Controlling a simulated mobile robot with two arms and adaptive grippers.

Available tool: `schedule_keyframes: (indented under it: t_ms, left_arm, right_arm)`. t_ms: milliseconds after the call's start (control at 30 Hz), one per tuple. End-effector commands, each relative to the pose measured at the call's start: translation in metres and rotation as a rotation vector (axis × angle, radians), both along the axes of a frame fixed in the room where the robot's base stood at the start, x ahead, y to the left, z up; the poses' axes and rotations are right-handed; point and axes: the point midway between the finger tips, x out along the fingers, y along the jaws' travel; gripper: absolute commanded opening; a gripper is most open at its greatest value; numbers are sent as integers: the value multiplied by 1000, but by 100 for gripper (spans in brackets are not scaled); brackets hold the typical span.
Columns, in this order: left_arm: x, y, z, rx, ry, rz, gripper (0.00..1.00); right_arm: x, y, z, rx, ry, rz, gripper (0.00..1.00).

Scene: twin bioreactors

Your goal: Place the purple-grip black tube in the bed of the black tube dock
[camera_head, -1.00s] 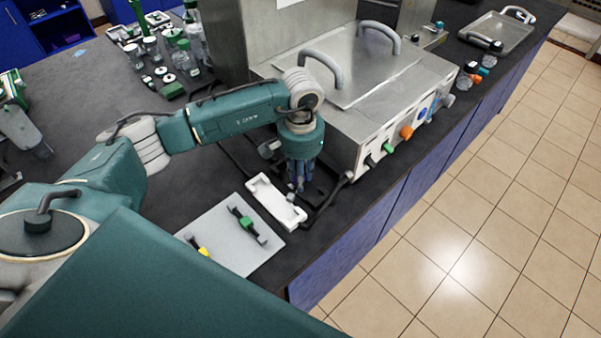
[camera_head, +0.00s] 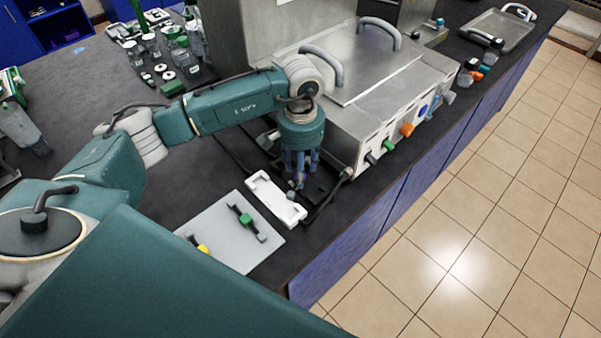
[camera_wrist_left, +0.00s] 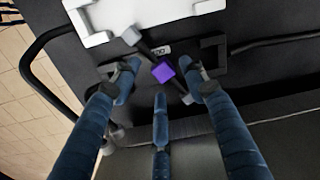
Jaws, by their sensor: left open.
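The purple-grip black tube (camera_wrist_left: 162,72) lies slantwise in the left wrist view, its grey end toward the white tray. It lies over the black tube dock (camera_wrist_left: 212,54), which has a small label; whether it sits fully in the bed I cannot tell. My left gripper (camera_wrist_left: 160,86) is open, with its three blue fingers spread around and above the purple grip. In the head view the left gripper (camera_head: 300,168) points down beside the steel unit, over the dark dock (camera_head: 318,188), which it partly hides. My right gripper is not in view.
A white tray (camera_head: 272,202) stands close beside the dock. A grey mat (camera_head: 226,252) bears a green-grip tube (camera_head: 246,220) and a yellow-grip one (camera_head: 203,249). The steel unit (camera_head: 375,100) and a black hose (camera_wrist_left: 38,65) are near the gripper. The counter edge is to the right.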

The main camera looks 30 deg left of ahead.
Motion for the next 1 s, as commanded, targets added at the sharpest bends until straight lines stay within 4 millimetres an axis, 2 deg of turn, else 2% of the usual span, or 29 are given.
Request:
schedule_keyframes:
  t_ms: [33, 300, 500, 667, 1000]
  left_arm:
    - [1, 1, 7, 1, -6, -1, 44]
    - [1, 0, 67, 0, -5, -1, 44]
    - [0, 0, 94, 0, -1, -1, 44]
    - [0, 0, 102, 0, 0, -1, 44]
    - [0, 0, 102, 0, 1, -1, 44]
  right_arm:
    - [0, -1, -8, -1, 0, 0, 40]
    - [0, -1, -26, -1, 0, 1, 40]
    - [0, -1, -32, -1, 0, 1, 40]
    - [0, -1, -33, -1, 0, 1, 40]
    - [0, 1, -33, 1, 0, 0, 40]
